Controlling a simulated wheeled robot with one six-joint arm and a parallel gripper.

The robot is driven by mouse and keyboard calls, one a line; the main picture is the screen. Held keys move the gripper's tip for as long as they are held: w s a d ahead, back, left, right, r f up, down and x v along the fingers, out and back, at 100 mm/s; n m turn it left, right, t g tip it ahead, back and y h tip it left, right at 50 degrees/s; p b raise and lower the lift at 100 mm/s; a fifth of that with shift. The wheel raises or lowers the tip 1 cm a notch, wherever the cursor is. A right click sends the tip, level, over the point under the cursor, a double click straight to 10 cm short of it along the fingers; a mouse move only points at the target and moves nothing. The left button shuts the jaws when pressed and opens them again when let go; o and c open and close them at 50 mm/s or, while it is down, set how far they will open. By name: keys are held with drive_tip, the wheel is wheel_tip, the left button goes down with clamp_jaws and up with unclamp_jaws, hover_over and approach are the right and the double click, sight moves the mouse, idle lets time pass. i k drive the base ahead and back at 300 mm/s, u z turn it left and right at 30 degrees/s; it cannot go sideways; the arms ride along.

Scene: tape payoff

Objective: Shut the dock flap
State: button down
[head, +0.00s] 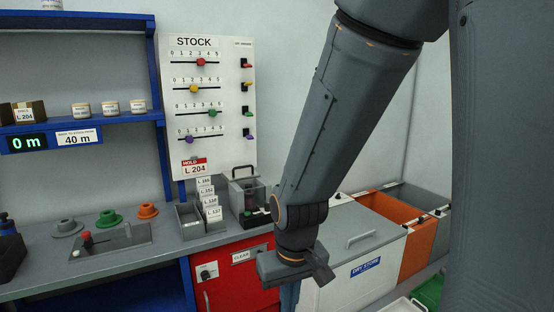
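A small grey box (247,190) with a dark handle or raised bar on top stands at the right end of the bench. My gripper (296,270) hangs in front of the red cabinet and white chest, to the right of and below the grey box. It is apart from the box in the picture. Its fingers are mostly hidden, so I cannot see whether they are open.
A card rack (208,208) stands left of the grey box. The STOCK board (200,100) with coloured sliders is behind. A red cabinet (235,275) is below. The white DRY STORE chest (355,250) and an orange bin (414,252) are at right. A plate (110,240) lies on the bench.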

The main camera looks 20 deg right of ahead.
sight(237, 173)
drive_tip(key=z, duration=0.1)
drive_tip(key=i, duration=1)
